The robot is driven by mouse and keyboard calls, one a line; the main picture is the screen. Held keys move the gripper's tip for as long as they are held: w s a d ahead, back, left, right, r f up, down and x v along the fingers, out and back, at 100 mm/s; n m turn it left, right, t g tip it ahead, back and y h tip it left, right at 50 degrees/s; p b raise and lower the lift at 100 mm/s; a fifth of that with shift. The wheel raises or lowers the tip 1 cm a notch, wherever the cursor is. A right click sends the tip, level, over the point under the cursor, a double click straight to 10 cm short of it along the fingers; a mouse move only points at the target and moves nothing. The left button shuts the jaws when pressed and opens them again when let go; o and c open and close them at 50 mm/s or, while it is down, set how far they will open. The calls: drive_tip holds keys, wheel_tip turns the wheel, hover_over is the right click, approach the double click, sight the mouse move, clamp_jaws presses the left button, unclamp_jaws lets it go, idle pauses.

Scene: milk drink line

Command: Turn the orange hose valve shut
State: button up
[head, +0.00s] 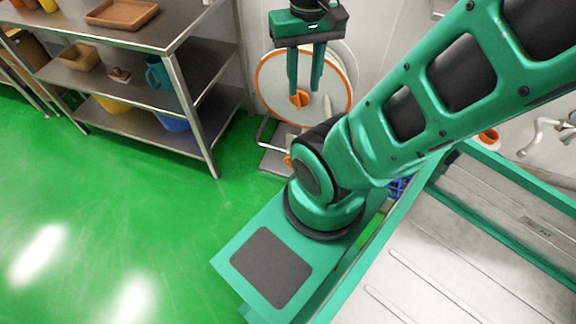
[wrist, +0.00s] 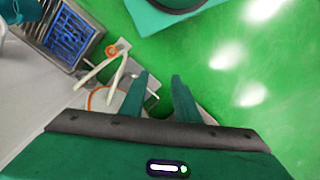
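My gripper (head: 304,88) points down in front of a round white hose reel (head: 272,85) with an orange rim. Its two green fingers are apart and hold nothing that I can see; they also show apart in the wrist view (wrist: 160,80). An orange part (head: 300,98) at the reel's middle shows between the fingers in the head view; I cannot tell whether they touch it. A smaller orange part (head: 287,160) shows lower, beside my arm. In the wrist view an orange part (wrist: 111,51) lies left of and beyond the fingertips. I cannot tell which is the valve.
A steel shelf (head: 188,92) with trays and containers stands at the left. A steel basin (head: 480,255) with a green frame lies at the right. A blue grid (wrist: 72,38) shows at the wrist view's upper left. The green floor is clear at the left.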

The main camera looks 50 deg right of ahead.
drive_tip(key=w+d+f+m+g+h, duration=0.1)
drive_tip(key=w+d+f, duration=0.1)
drive_tip(key=w+d, duration=0.45)
drive_tip(key=w+d+f+m+g, duration=0.1)
drive_tip(key=w+d+f, duration=0.15)
drive_tip(key=w, duration=0.75)
drive_tip(key=w+d+f+m+g+h, duration=0.1)
drive_tip(key=w+d+f, duration=0.3)
drive_tip(key=w+f, duration=0.3)
drive_tip(key=w+d+f+m, duration=0.1)
drive_tip(key=w+d+f, duration=0.4)
drive_tip(key=f, duration=0.4)
drive_tip(key=w+d+f+m+g, duration=0.1)
drive_tip(key=w+f, duration=0.1)
drive_tip(key=f, duration=0.9)
drive_tip(key=w+f, duration=0.2)
drive_tip(key=f, duration=1)
drive_tip(key=s+f, duration=0.4)
drive_tip(key=f, duration=0.7)
drive_tip(key=s+f+m+g, duration=0.1)
drive_tip(key=s+f, duration=0.3)
drive_tip(key=f, duration=0.7)
drive_tip(key=s+d+f+m, duration=0.1)
drive_tip(key=s+f, duration=0.3)
drive_tip(key=f, duration=0.8)
drive_tip(key=shift+s+f+h, duration=0.1)
drive_tip(key=shift+s+h, duration=0.05)
drive_tip(key=shift+h, duration=0.15)
drive_tip(key=shift+c, duration=0.6)
